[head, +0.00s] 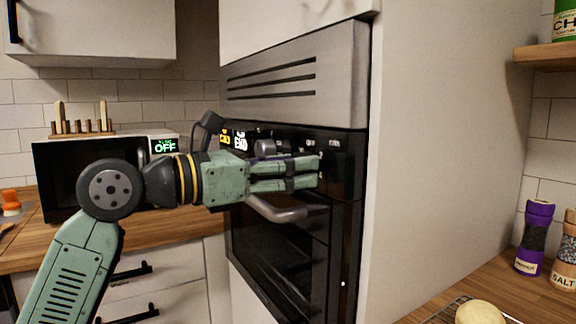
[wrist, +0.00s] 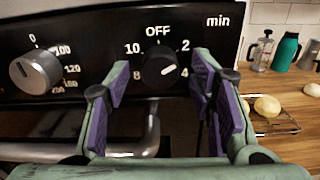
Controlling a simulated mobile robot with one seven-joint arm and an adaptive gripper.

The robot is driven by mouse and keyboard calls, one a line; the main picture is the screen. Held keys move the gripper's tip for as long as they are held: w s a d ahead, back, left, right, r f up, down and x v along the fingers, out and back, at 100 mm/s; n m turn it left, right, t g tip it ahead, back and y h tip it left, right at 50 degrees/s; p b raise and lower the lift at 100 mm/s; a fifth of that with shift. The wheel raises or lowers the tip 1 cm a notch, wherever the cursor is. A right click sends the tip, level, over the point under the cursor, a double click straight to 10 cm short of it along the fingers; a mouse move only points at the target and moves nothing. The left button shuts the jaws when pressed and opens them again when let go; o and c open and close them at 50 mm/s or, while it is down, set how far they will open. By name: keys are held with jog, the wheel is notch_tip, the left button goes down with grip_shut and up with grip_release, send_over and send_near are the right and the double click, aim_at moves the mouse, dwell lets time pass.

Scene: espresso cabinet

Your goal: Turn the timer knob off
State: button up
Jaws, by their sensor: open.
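The timer knob (wrist: 160,70) is a round black knob on the oven's black panel, with OFF above it and 10, 2, 8 and 4 around it. Its white mark points right and slightly down, toward 4, not at OFF. My gripper (wrist: 161,66) is open, with purple-padded fingers to the left and right of the knob. The knob sits between the fingertips in the picture, with visible gaps on both sides; I cannot tell the depth. In the head view, my gripper (head: 316,172) reaches the panel's right part, and the timer knob is hard to make out.
A silver temperature knob (wrist: 36,71) is left of the timer knob. The oven handle (head: 285,212) runs below my gripper. A microwave (head: 70,165) stands at left. A counter at right holds a rack with pale round items (wrist: 267,106) and a purple grinder (head: 535,238).

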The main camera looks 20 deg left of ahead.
jog(key=shift+c, duration=0.5)
jog(key=c, duration=1.1)
jog(key=shift+o, duration=0.2)
jog(key=shift+n, duration=0.3)
jog(key=n+b, duration=0.2)
jog(key=n, duration=0.9)
jog(key=shift+d, duration=0.1)
jog(key=shift+n, duration=0.3)
jog(key=o, duration=1.2)
jog(key=shift+r, duration=0.1)
jog(key=shift+c, duration=0.2)
